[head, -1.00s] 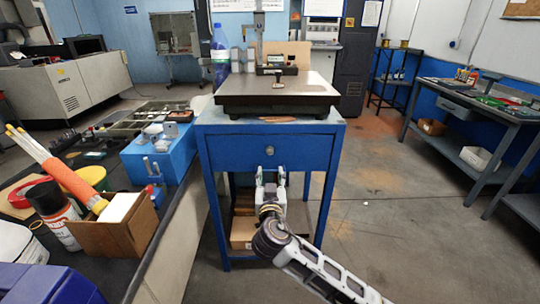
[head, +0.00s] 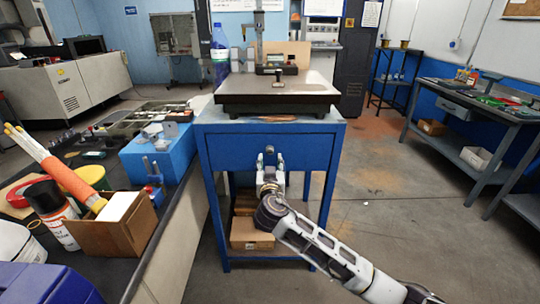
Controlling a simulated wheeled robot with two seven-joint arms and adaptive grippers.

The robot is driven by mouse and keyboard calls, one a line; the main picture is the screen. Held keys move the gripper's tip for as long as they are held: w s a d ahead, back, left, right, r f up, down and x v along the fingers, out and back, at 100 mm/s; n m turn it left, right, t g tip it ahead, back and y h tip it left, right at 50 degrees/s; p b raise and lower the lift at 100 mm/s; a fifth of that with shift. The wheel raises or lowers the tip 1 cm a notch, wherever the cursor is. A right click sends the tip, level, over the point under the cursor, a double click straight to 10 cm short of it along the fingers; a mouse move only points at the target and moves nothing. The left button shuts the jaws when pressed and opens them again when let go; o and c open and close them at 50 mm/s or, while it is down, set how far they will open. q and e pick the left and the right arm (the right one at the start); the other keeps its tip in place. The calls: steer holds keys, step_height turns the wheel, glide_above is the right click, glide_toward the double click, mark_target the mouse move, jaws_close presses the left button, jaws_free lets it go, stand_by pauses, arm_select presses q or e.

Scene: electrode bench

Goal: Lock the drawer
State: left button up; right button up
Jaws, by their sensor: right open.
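The blue drawer (head: 228,152) sits under the top of the blue metal stand and looks closed. A small light round piece, a lock or knob (head: 269,149), shows at the middle of its front. My right gripper (head: 269,158) is open, its fingers pointing up at the drawer front around or just below that piece. Whether the fingers touch it I cannot tell. The gripper covers part of the lower drawer front. My left gripper is not in view.
A dark surface plate (head: 275,103) with a measuring stand rests on the blue stand. Boxes (head: 250,233) lie on its lower shelf. A cluttered bench with a cardboard box (head: 110,235) stands close on the left. The floor (head: 385,220) on the right is clear.

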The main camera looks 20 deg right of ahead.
mark_target(270, 152)
steer(key=shift+b+x, duration=0.4)
steer(key=shift+x, duration=2.75)
jaws_close()
